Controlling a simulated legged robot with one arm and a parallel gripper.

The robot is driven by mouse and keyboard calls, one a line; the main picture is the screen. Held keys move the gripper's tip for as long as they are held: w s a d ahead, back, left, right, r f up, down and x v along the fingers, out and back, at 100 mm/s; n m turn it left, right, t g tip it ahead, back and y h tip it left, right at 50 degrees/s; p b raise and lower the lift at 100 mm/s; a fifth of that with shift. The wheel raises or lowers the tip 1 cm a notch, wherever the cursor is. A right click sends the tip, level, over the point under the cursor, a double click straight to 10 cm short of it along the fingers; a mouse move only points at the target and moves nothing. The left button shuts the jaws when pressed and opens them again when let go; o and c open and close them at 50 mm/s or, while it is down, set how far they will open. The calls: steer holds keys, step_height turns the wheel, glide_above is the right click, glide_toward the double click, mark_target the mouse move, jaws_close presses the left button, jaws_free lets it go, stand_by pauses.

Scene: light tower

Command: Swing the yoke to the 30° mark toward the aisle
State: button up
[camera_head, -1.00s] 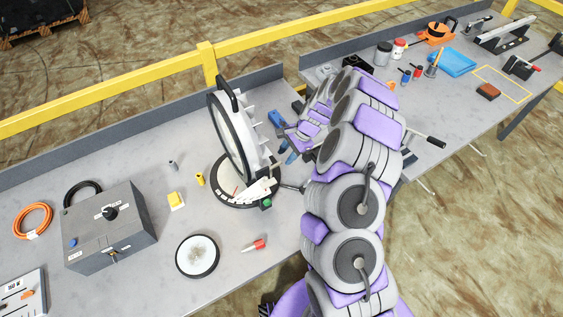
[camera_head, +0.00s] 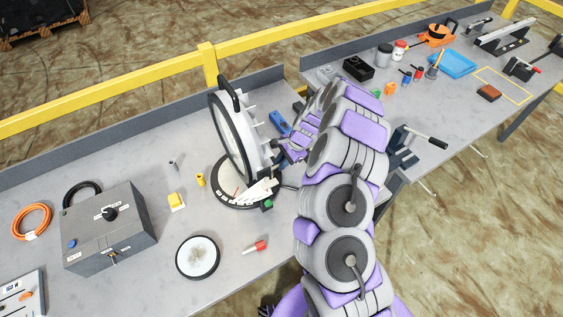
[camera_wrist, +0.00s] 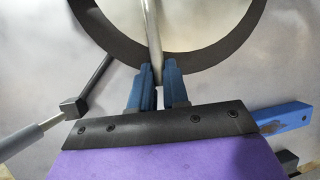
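The lamp head (camera_head: 230,137), a round white-faced disc with a black handle on top, stands upright and tilted in its yoke. It stands on a round base (camera_head: 222,197) with a black rim and pale scale strips. The scale marks are too small to read. My gripper (camera_wrist: 157,75) has blue fingers, one on either side of a thin pale upright strip (camera_wrist: 152,40), apparently part of the yoke or lamp. I cannot tell whether both fingers press on it. In the head view, my arm reaches the lamp's right side and the fingertips are hidden.
A grey control box (camera_head: 108,228), an orange cable coil (camera_head: 32,220), a round white disc (camera_head: 198,257) and a red-tipped tool (camera_head: 256,247) lie on the left bench. A blue tool (camera_head: 280,122) lies behind my wrist. A yellow rail (camera_head: 140,92) runs behind the benches.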

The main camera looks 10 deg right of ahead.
steer(key=shift+a, duration=0.1)
jaws_close()
steer(key=shift+w, duration=0.1)
steer(key=shift+w+f+n+b, duration=0.15)
steer(key=shift+w+n+b, duration=0.25)
steer(key=shift+b, duration=0.15)
steer(key=shift+w+a+n+g+b, duration=0.15)
steer(key=shift+w+n+g+b, duration=0.35)
steer(key=shift+w+n+b, duration=0.35)
steer(key=shift+w+a+n+g+b, duration=0.15)
steer(key=shift+w+a+n+g, duration=0.1)
steer(key=shift+w+n, duration=0.4)
steer(key=shift+w+a+n+g+b, duration=0.15)
steer(key=shift+w+n+g, duration=0.1)
steer(key=shift+w+n, duration=0.3)
steer(key=shift+w+a+n+g, duration=0.3)
steer(key=shift+w+a+n, duration=0.05)
steer(key=shift+w+n, duration=0.25)
steer(key=shift+h, duration=0.3)
